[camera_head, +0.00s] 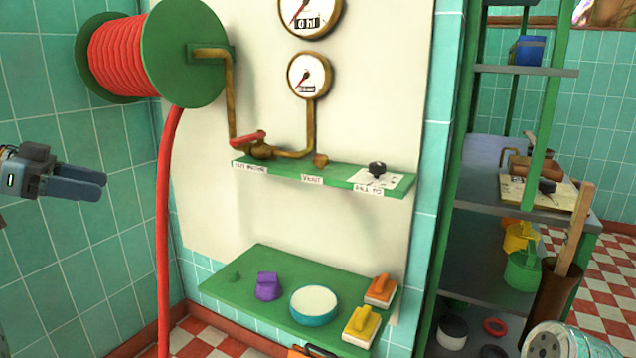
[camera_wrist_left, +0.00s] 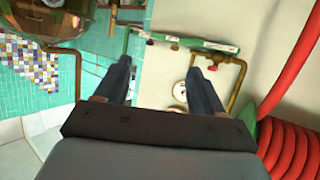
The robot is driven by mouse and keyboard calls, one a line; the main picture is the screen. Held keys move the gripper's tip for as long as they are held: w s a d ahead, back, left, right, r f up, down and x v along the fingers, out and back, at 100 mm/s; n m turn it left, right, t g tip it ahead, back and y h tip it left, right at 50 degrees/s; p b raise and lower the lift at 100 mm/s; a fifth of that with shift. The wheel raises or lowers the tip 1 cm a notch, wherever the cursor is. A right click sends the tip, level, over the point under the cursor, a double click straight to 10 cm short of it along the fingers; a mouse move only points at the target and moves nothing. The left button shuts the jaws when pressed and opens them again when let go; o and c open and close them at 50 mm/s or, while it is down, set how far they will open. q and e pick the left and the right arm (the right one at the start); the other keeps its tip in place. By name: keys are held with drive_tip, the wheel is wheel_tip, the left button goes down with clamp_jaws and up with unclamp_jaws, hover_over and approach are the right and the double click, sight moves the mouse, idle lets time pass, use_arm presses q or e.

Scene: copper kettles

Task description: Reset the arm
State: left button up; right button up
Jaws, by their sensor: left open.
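My left gripper (camera_head: 88,186) reaches in from the left edge in the head view, level, in front of the tiled wall and to the left of the red hose. Its fingers are apart with nothing between them in the left wrist view (camera_wrist_left: 162,85). It touches nothing that I can see. The rest of my left arm is outside the head view. My right gripper is in neither view.
A red hose (camera_head: 168,230) hangs from a green reel (camera_head: 185,55). A narrow green shelf (camera_head: 330,180) carries pipework with a red valve handle (camera_head: 248,138). A lower green shelf (camera_head: 250,262) holds a purple object (camera_head: 267,287), a white-topped bowl (camera_head: 314,304) and orange and yellow handled blocks. Metal shelving stands at right.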

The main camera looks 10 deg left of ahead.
use_arm(q)
drive_tip(key=w+f+n+y, duration=0.1)
drive_tip(key=w+f+n, duration=0.4)
drive_tip(key=f, duration=0.4)
drive_tip(key=w+f+n+y, duration=0.1)
drive_tip(key=w+f+n, duration=0.2)
drive_tip(key=w+f, duration=0.45)
drive_tip(key=d+f+n+g+y, duration=0.15)
drive_tip(key=d+f, duration=0.25)
drive_tip(key=f, duration=0.9)
drive_tip(key=d+f+n+g+y, duration=0.1)
drive_tip(key=d+f+n, duration=0.2)
drive_tip(key=f, duration=0.9)
drive_tip(key=s+d+f+n+g+y, duration=0.1)
drive_tip(key=s+d+f+g+y, duration=0.1)
drive_tip(key=s+d+f, duration=0.6)
drive_tip(key=s+d+f+n+g+y, duration=0.1)
drive_tip(key=s+d+f+g, duration=0.15)
drive_tip(key=f, duration=0.95)
drive_tip(key=s+d+f+m, duration=0.1)
drive_tip(key=s+d+f, duration=0.1)
drive_tip(key=s+d, duration=0.6)
drive_tip(key=s+d+f+m, duration=0.1)
drive_tip(key=s+d+f, duration=0.2)
drive_tip(key=s+d, duration=0.4)
drive_tip(key=s, duration=0.2)
drive_tip(key=shift+s+d+f, duration=0.25)
drive_tip(key=shift+s+d, duration=0.1)
drive_tip(key=shift+d, duration=0.05)
